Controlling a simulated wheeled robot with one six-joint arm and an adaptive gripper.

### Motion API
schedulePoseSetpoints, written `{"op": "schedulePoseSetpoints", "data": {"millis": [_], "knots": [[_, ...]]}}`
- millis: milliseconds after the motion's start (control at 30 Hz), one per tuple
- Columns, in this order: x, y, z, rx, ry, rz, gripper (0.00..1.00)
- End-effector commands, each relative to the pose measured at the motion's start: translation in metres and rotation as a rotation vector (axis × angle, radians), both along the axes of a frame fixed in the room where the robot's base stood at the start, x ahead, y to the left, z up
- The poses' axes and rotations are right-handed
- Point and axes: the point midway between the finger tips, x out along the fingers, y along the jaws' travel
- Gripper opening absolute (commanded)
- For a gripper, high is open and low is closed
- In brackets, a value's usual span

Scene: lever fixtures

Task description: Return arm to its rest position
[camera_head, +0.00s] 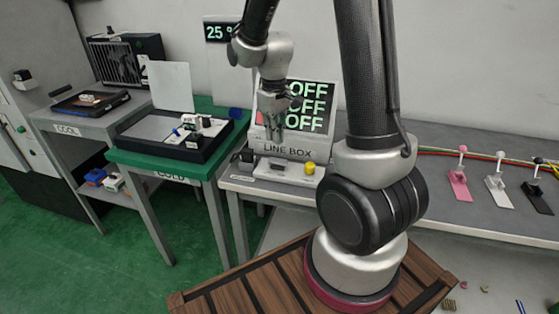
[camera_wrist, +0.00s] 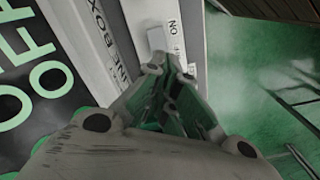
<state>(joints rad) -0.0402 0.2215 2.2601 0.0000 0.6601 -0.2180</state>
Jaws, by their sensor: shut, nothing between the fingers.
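My gripper (camera_head: 277,130) hangs from my arm in front of the line box (camera_head: 288,149), pointing down, fingers together and nothing held. In the wrist view my gripper (camera_wrist: 168,72) is shut, its fingertips over the edge of the line box base close to a pale block marked NO (camera_wrist: 158,38). Whether the tips touch it I cannot tell. The line box screen (camera_head: 318,103) shows several OFF words in green; my gripper hides part of it. My arm is folded, with its upper link rising out of the picture.
Levers in pink (camera_head: 459,187), white (camera_head: 498,188) and black (camera_head: 537,197) stand on the grey bench at right. A yellow knob (camera_head: 310,168) sits on the line box base.

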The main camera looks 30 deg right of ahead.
Motion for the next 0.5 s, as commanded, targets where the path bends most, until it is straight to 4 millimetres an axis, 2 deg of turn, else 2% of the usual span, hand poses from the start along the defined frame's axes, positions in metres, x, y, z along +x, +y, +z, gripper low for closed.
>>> {"op": "schedulePoseSetpoints", "data": {"millis": [333,467,500], "knots": [[-0.002,0.000,0.000,0.000,0.008,-0.015,0.00],[-0.031,-0.001,-0.004,-0.007,0.096,-0.072,0.00],[-0.045,-0.002,0.005,-0.009,0.109,-0.093,0.00]]}}
